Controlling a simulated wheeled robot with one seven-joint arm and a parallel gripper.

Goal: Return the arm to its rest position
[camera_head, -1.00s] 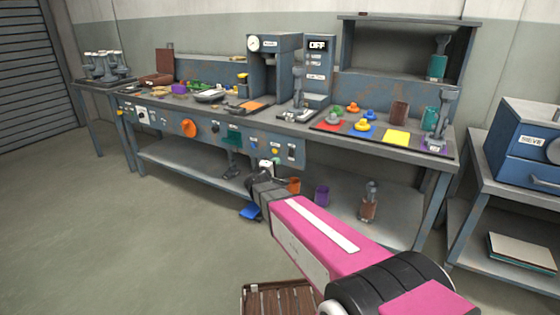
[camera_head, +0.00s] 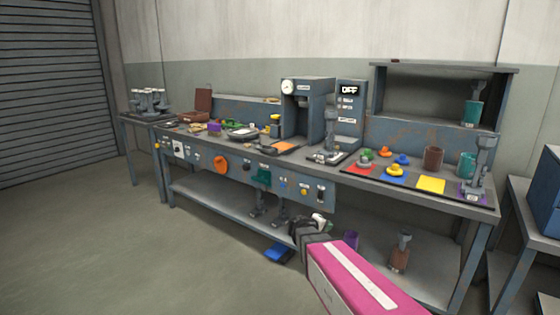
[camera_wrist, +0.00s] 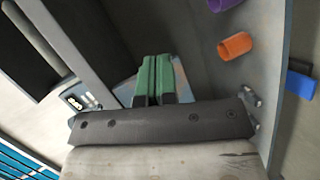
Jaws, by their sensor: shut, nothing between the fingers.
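My gripper (camera_wrist: 157,82) is in the wrist view, its two green fingers shut together with nothing between them. In the head view my pink arm reaches from the bottom right towards the lower front of the workbench (camera_head: 230,203). Its dark wrist end is in front of the bench's lower shelf, and I cannot make out the fingertips there. In the wrist view an orange cup (camera_wrist: 235,46) and a purple cup (camera_wrist: 224,4) are to the right of the fingers, apart from them.
The bench top holds a grey machine (camera_head: 306,108), an OFF display panel (camera_head: 349,110) and coloured mats such as a yellow one (camera_head: 431,184). A blue object (camera_head: 278,253) lies low near my wrist. A side table stands at right. The floor at left is clear.

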